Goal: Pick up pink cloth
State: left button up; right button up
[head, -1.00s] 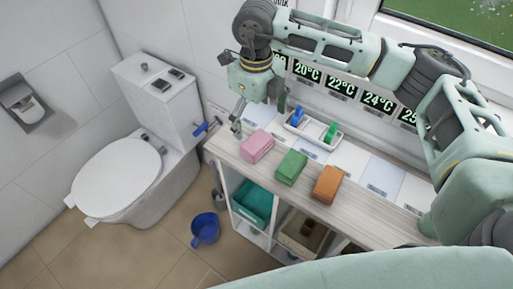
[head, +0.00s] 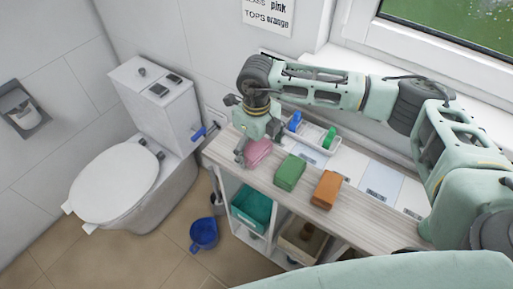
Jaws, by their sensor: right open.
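The pink cloth (head: 258,152) is a folded block lying on the wooden top of the cart (head: 307,205), at its left end. My right gripper (head: 242,157) is lowered over it with its fingers pointing down. One finger shows at the cloth's left side. The other finger is hidden or hard to make out, and I cannot tell whether the fingers touch the cloth. The gripper covers part of the cloth. My left gripper is out of view.
A green cloth (head: 289,173) and an orange cloth (head: 327,189) lie to the right. A white tray (head: 312,131) with a blue and a green item stands behind. A toilet (head: 125,183) is at left. A blue bucket (head: 204,233) is on the floor.

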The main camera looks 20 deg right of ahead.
aim_at(257, 147)
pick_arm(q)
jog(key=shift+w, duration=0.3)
pick_arm(e)
jog(key=c, duration=1.2)
jog(key=shift+r, duration=0.1)
jog(key=shift+c, duration=0.2)
jog(key=shift+w+r+b, duration=0.1)
jog(key=shift+r+b, duration=0.3)
jog(key=shift+r, duration=0.15)
notch_tip(257, 147, up, 3)
jog(key=shift+d+f+b, duration=0.1)
jog(key=shift+b, duration=0.55)
pick_arm(q)
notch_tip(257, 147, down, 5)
jog(key=b, duration=0.2)
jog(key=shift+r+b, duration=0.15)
jog(key=shift+b, duration=0.2)
pick_arm(e)
jog(key=s+d+r, duration=0.4)
jog(key=s+r, duration=0.3)
jog(key=s, duration=0.4)
jog(key=o, duration=0.6)
jog(key=c, duration=0.5)
jog(key=shift+o, duration=0.2)
